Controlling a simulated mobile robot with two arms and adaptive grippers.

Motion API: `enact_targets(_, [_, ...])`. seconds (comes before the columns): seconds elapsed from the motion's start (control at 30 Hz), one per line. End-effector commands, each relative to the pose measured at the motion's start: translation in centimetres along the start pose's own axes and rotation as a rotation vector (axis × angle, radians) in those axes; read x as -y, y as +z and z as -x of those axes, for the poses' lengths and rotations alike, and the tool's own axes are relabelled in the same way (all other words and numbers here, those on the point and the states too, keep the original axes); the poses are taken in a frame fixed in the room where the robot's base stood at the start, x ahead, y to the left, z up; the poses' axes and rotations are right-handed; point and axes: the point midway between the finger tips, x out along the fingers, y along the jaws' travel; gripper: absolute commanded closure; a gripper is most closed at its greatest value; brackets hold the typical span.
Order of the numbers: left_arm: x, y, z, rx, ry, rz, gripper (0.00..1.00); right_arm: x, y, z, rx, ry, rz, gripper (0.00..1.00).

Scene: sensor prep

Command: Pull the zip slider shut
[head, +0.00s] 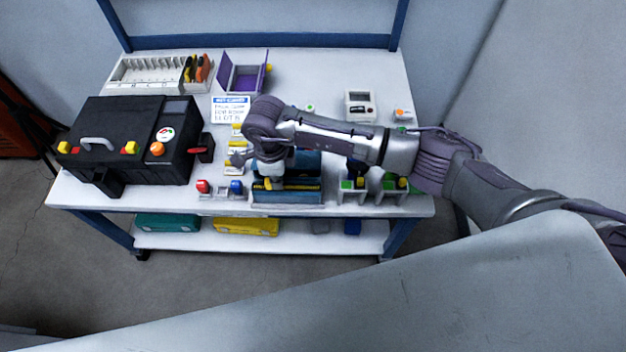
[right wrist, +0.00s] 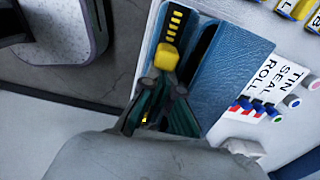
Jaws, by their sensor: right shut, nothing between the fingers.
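A blue pouch (head: 286,196) lies at the front edge of the bench, and its textured flap fills the middle of the right wrist view (right wrist: 232,72). A black zip track with yellow marks (right wrist: 176,18) runs along it, beside a dark gap. The yellow zip slider (right wrist: 166,57) sits on this track; it also shows in the head view (head: 269,184). My right gripper (right wrist: 163,88) is shut and empty, its fingertips close to the slider; I cannot tell whether they touch it. The gripper and arm hide part of the pouch. My left gripper is not in view.
A black case (head: 130,140) stands at left. Red and blue buttons (head: 220,187) sit left of the pouch, and a divided holder (head: 372,196) stands right of it. A purple open box (head: 243,78) and white rack (head: 140,75) are behind.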

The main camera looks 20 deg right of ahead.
Motion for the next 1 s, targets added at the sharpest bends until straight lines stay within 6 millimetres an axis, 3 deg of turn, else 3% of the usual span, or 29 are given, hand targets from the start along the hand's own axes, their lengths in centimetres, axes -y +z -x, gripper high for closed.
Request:
enact_targets(0.5, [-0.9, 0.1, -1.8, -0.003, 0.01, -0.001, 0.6, 0.0, 2.7, -0.2, 0.003, -0.001, 0.0, 1.0])
enact_targets(1.0, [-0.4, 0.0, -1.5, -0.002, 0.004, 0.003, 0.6, 0.0, 2.0, 0.0, 0.0, -0.001, 0.0, 1.0])
